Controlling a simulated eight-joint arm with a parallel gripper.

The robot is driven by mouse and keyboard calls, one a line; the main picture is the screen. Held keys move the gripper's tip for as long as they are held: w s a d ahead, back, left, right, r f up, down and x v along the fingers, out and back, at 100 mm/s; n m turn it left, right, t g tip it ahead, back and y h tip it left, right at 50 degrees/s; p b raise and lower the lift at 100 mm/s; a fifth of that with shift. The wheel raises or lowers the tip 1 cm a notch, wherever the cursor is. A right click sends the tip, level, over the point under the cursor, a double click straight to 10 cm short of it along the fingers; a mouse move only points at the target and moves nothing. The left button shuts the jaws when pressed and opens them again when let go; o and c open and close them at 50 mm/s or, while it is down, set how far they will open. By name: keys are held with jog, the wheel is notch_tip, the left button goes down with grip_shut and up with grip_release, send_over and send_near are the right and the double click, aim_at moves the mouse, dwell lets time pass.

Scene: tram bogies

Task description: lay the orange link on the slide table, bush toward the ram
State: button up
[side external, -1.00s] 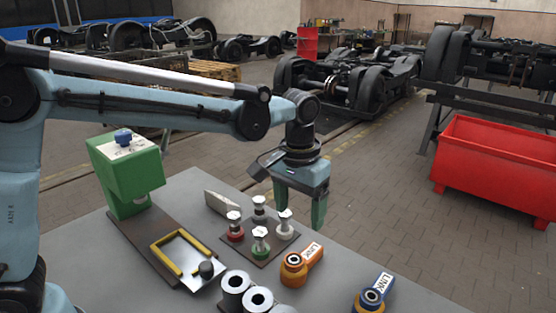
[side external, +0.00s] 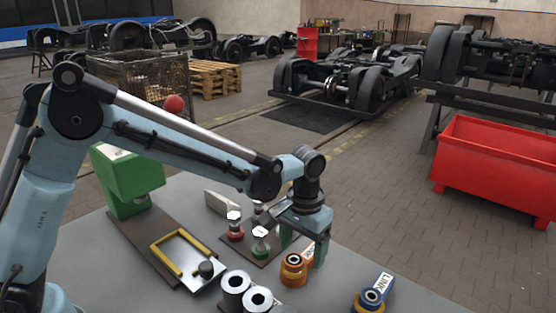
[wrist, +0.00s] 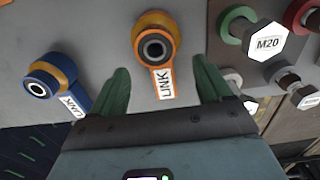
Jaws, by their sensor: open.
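The orange link (side external: 296,264) lies flat on the grey bench, its round bush end toward the near side and its white LINK label partly hidden by my gripper. My gripper (side external: 303,252) is open and low over the label end. In the wrist view the two green fingers (wrist: 161,68) stand apart on either side of the orange link's (wrist: 164,90) labelled shank, with a gap on each side. The slide table, a pale plate with a yellow frame (side external: 163,258), is empty at the left, in front of the green press (side external: 126,184). The ram is not clearly visible.
A blue link (side external: 372,297) lies to the right and also shows in the wrist view (wrist: 50,80). A dark board (side external: 238,248) with several coloured bolts stands close beside my gripper. Grey sleeves (side external: 236,284) stand at the near edge. Bare bench separates the two links.

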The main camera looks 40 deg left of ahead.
aim_at(302, 257)
jog(key=shift+f, duration=1.55)
grip_shut()
